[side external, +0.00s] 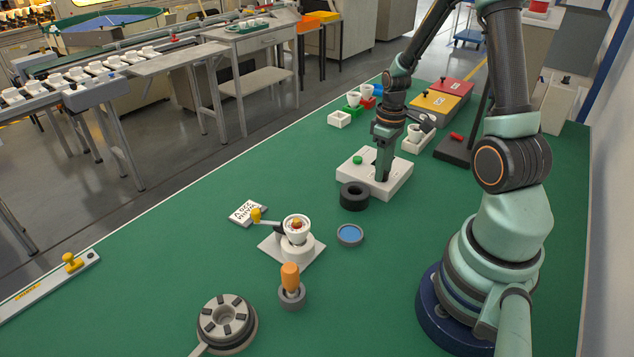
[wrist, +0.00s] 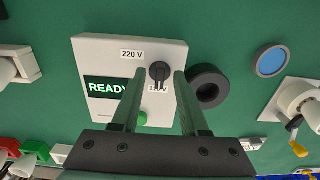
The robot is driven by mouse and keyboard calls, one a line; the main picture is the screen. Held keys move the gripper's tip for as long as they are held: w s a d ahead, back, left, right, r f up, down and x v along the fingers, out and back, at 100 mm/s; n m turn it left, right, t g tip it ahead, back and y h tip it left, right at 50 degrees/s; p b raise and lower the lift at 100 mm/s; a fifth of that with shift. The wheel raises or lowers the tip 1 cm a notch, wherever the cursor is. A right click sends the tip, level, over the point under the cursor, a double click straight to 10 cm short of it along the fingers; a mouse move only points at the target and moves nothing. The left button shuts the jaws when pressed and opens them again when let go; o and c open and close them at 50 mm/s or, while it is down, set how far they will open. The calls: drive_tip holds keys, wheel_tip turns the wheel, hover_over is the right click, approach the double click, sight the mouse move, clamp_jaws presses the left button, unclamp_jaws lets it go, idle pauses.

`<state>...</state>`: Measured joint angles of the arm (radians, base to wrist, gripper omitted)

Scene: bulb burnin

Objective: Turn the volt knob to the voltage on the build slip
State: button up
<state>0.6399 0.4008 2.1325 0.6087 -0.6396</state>
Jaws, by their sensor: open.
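The black volt knob (wrist: 159,72) sits on a white box (wrist: 95,45) with a display reading READY and a green button. A 220 V label (wrist: 131,54) is at the knob's upper left. The other label (wrist: 158,89), apparently 120 V, is below it, and the knob's bar seems to point towards that one. My gripper (wrist: 158,78) is open, its fingers either side of the knob; contact cannot be told. In the side view my gripper (side external: 383,178) is down at the box (side external: 397,184), hiding the knob. The build slip (side external: 248,212) seems to read 220 V, upside down.
A black ring (side external: 354,196) stands close beside the box. A blue disc (side external: 350,235), a white bulb stand (side external: 296,248) with a yellow-handled lever, and an orange-handled tool (side external: 290,285) are nearer the camera. Bins and cups stand behind.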

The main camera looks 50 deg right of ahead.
clamp_jaws()
drive_tip(key=shift+m, duration=0.3)
drive_tip(key=m, duration=0.9)
drive_tip(key=shift+m, duration=0.4)
drive_tip(key=m, duration=0.3)
drive_tip(key=shift+m, duration=0.3)
drive_tip(key=m, duration=0.3)
drive_tip(key=shift+m, duration=0.3)
drive_tip(key=m, duration=0.6)
drive_tip(key=shift+d+m, duration=0.1)
drive_tip(key=shift+m, duration=0.2)
